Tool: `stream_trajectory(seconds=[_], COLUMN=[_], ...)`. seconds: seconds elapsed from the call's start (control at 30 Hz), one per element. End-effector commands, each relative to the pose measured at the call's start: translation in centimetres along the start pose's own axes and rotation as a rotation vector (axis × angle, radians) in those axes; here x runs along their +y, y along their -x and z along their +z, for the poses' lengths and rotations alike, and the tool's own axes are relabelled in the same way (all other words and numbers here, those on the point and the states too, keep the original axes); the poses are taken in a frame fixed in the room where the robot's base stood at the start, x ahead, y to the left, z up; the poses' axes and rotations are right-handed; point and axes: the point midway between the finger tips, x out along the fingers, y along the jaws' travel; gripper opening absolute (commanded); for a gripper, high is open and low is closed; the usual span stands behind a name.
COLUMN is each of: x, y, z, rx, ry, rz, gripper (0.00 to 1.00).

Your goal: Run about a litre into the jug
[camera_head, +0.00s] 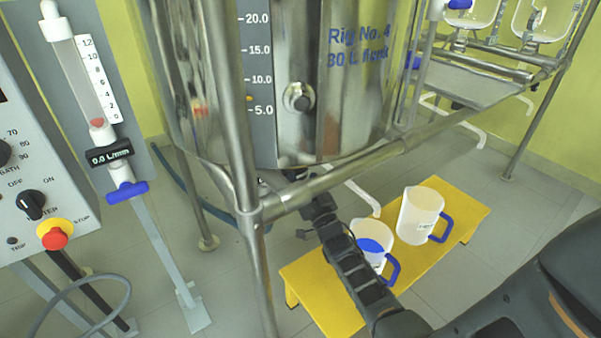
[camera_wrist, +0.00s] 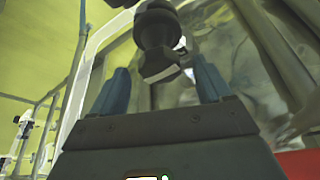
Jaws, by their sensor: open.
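A white jug with a blue handle (camera_head: 361,232) stands on the yellow bench, partly hidden by my arm. A blue surface, which looks like liquid, shows inside it. A second white jug (camera_head: 417,213) with a blue handle stands to its right; its contents cannot be made out. A white outlet pipe (camera_head: 362,196) comes from under the steel-looking vessel (camera_head: 350,85) and ends above the left jug; no stream is discernible. My gripper (camera_wrist: 160,85) is open, its two blue fingers on either side of a dark fitting (camera_wrist: 158,30) under the vessel. Contact cannot be told.
The yellow bench (camera_head: 455,208) stands on the tiled floor. A metal frame rail (camera_head: 345,180) and post (camera_head: 237,130) surround the vessel. A control box (camera_head: 30,190) and flow meter (camera_head: 85,80) reading 0.0 L/min are at left. Another rig (camera_head: 480,75) stands back right.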

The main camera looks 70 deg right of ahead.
Motion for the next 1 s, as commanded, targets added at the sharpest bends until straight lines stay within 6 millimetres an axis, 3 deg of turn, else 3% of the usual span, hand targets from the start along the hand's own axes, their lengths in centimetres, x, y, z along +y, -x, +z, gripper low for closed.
stream_trajectory(seconds=[0.1, 0.3, 1.0], x=[0.0, 0.0, -0.3], y=[2.0, 3.7, 4.3], z=[0.0, 0.0, 0.1], rx=[-0.002, 0.000, -0.006], ry=[0.000, -0.001, 0.002], rz=[0.001, 0.001, -0.002], gripper=[0.78, 0.78, 0.78])
